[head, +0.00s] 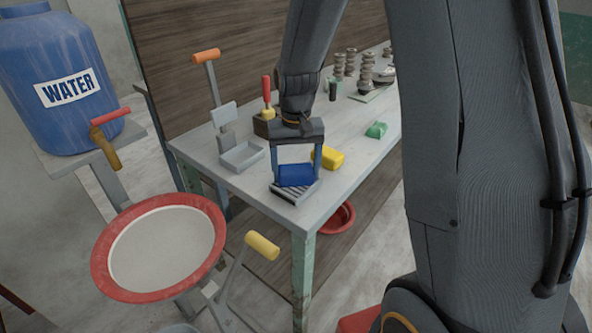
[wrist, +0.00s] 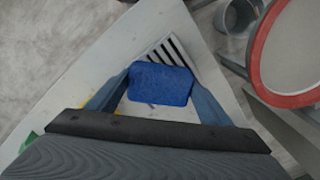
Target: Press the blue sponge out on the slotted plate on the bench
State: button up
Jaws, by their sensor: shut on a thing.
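The blue sponge (head: 296,175) is between the fingers of my gripper (head: 297,170), low over the near corner of the bench. In the wrist view the sponge (wrist: 160,83) spans the gap between both fingertips (wrist: 160,84), so my gripper is shut on it. The slotted plate (head: 295,192) lies on the bench directly under the sponge. Its dark slots (wrist: 168,50) show past the sponge in the wrist view. I cannot tell whether the sponge touches the plate.
A yellow sponge (head: 328,157) lies just right of my gripper and a green one (head: 376,130) farther back. A red-rimmed basin (head: 160,247) and a blue water barrel (head: 58,85) stand off the bench.

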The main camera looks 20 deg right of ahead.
dwell(0.3)
jog(key=shift+r+p, duration=2.9)
jog(key=shift+r, duration=0.65)
